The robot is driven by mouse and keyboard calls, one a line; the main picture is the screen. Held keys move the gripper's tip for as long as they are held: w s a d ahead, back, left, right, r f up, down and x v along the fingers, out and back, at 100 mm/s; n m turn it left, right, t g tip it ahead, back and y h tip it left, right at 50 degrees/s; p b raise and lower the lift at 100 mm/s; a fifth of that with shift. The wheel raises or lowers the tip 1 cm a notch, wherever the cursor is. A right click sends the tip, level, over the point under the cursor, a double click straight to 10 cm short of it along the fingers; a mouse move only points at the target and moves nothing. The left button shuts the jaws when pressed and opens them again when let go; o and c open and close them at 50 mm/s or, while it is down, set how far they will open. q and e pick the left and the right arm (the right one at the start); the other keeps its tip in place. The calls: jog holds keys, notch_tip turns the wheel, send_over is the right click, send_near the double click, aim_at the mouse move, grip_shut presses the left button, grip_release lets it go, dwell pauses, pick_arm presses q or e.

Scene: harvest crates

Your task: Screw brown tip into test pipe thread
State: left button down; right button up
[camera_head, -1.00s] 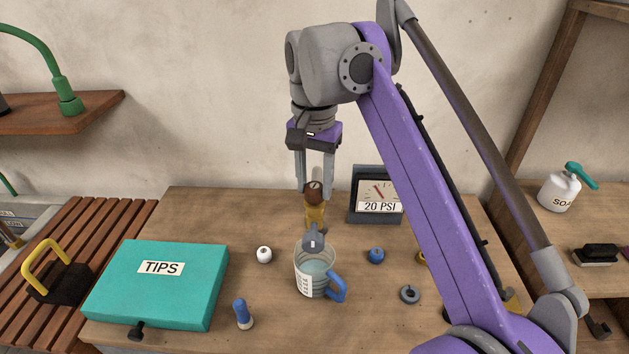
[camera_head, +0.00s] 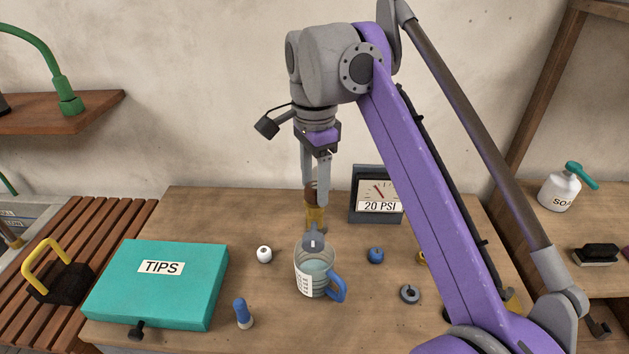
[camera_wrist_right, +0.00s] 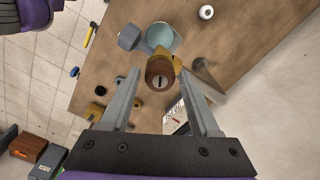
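The brown tip (camera_head: 310,188) sits upright on top of the yellow-brass test pipe (camera_head: 314,216) at the back middle of the bench. In the right wrist view the brown tip (camera_wrist_right: 160,72) shows a dark slot in its top. My right gripper (camera_head: 315,196) points down with one finger on each side of the brown tip. In the wrist view my right gripper (camera_wrist_right: 161,76) is open, with gaps between the fingers and the tip. How deep the tip sits in the thread is hidden. My left gripper is not in view.
A measuring jug (camera_head: 304,278) stands under the grey spout (camera_head: 312,241). A 20 PSI gauge (camera_head: 366,217) stands right of the pipe. White (camera_head: 264,254), blue (camera_head: 376,255) and grey (camera_head: 410,294) small parts lie around. A teal TIPS box (camera_head: 190,300) is at left.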

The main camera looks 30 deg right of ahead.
jog(key=n, duration=0.5)
jog(key=shift+n, duration=0.4)
jog(key=n, duration=0.6)
jog(key=shift+c, duration=0.2)
jog(key=c, duration=0.7)
jog(key=m, duration=1.1)
jog(key=shift+m, duration=0.4)
